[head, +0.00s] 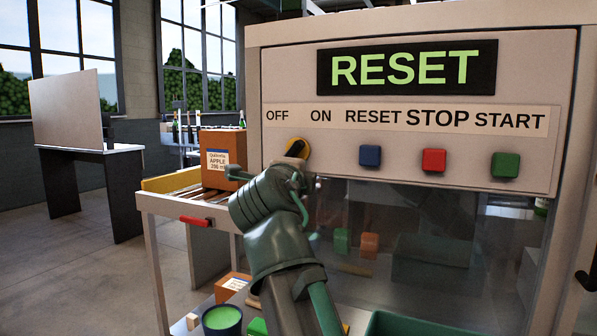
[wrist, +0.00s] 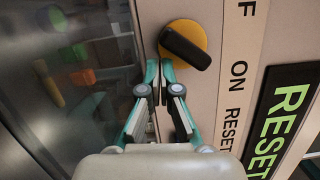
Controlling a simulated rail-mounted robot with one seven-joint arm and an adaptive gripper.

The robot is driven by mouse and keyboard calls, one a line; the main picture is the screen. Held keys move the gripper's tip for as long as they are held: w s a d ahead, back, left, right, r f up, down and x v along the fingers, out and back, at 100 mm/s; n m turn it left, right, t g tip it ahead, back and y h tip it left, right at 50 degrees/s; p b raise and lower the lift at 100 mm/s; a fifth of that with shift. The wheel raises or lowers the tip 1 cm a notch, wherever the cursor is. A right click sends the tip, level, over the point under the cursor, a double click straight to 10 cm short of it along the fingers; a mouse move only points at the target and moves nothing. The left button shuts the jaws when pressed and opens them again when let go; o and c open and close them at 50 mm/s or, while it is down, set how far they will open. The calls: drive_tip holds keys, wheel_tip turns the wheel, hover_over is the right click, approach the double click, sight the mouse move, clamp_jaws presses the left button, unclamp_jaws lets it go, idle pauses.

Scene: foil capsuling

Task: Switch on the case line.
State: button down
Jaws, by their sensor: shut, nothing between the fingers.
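The rotary switch (head: 296,148) is a yellow disc with a black handle, on the panel below the OFF and ON labels. In the wrist view, its black handle (wrist: 186,45) lies slanted across the disc, its lower end pointing toward the label strip near ON. My gripper (head: 300,178) is in front of the panel, just below the switch. In the wrist view its shut fingertips (wrist: 160,66) are beside the disc's edge, with nothing held. I cannot tell whether they touch the switch. The display (head: 413,68) reads RESET in green.
A blue button (head: 370,156), a red button (head: 434,160) and a green button (head: 505,165) stand in a row right of the switch. A clear guard (head: 400,215) is below the panel. A cardboard box (head: 222,152) sits on the conveyor at left.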

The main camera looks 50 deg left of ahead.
drive_tip(key=s+d+f, duration=0.4)
drive_tip(key=s+d, duration=0.2)
drive_tip(key=d, duration=0.2)
drive_tip(key=shift+s+d, duration=0.2)
drive_tip(key=shift+d, duration=0.2)
drive_tip(key=shift+a, duration=0.1)
